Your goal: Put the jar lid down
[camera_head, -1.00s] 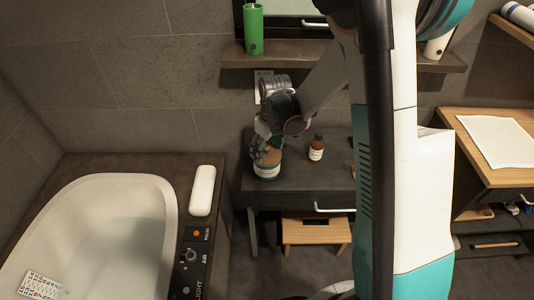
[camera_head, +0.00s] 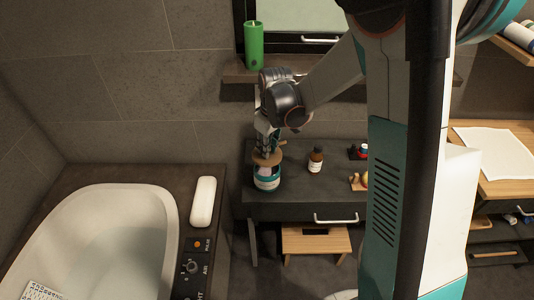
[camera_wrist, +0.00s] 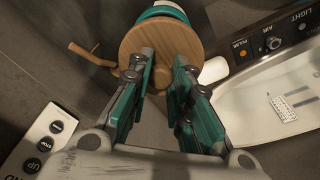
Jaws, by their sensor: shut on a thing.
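The jar lid is a round wooden disc (camera_head: 265,160) in the head view, and it fills the top middle of the wrist view (camera_wrist: 150,38). My gripper (camera_head: 268,148) is shut on the lid from above; in the wrist view its two teal-padded fingers (camera_wrist: 163,72) reach over the lid's face. The jar (camera_head: 267,178), with a white and teal label, stands upright on the dark vanity top (camera_head: 290,200) directly below the lid. A strip of the jar shows past the lid in the wrist view (camera_wrist: 165,10). The lid looks slightly raised over the jar; I cannot tell the exact gap.
A brown bottle (camera_head: 316,160) stands right of the jar, with small items (camera_head: 358,152) farther right. A green candle (camera_head: 253,45) stands on the shelf above. The bathtub (camera_head: 110,195) and a white roll (camera_head: 203,203) are left. Bare vanity top lies in front of the bottle.

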